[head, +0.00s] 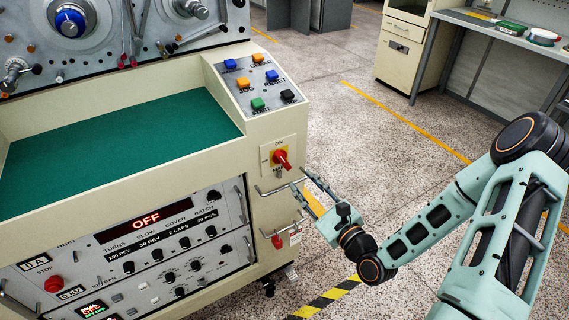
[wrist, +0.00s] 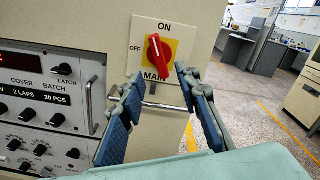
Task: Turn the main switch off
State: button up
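The main switch is a red rotary handle (wrist: 157,55) on a yellow and white plate (wrist: 139,62) marked ON at the top, OFF at the left and MAIN below. In the wrist view the handle stands close to upright, its upper end leaning slightly left. The switch also shows in the head view, where its red handle (head: 282,158) is on the cabinet's right-hand panel. My gripper (wrist: 160,76) is open and empty, with its blue-padded fingers apart, lower left and lower right of the handle. In the head view my gripper (head: 300,182) is beside the panel, just below the switch.
A lit display (head: 146,218) on the cabinet front reads OFF. A metal rail (wrist: 165,106) crosses the panel below the switch. A red part (head: 277,242) sits lower down. Coloured push buttons (head: 258,82) are above. Open floor (head: 370,150) lies to the right.

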aim_at(285, 163)
jog(key=x, duration=0.9)
jog(key=shift+w+a, duration=0.25)
jog(key=shift+w, duration=0.05)
grip_shut()
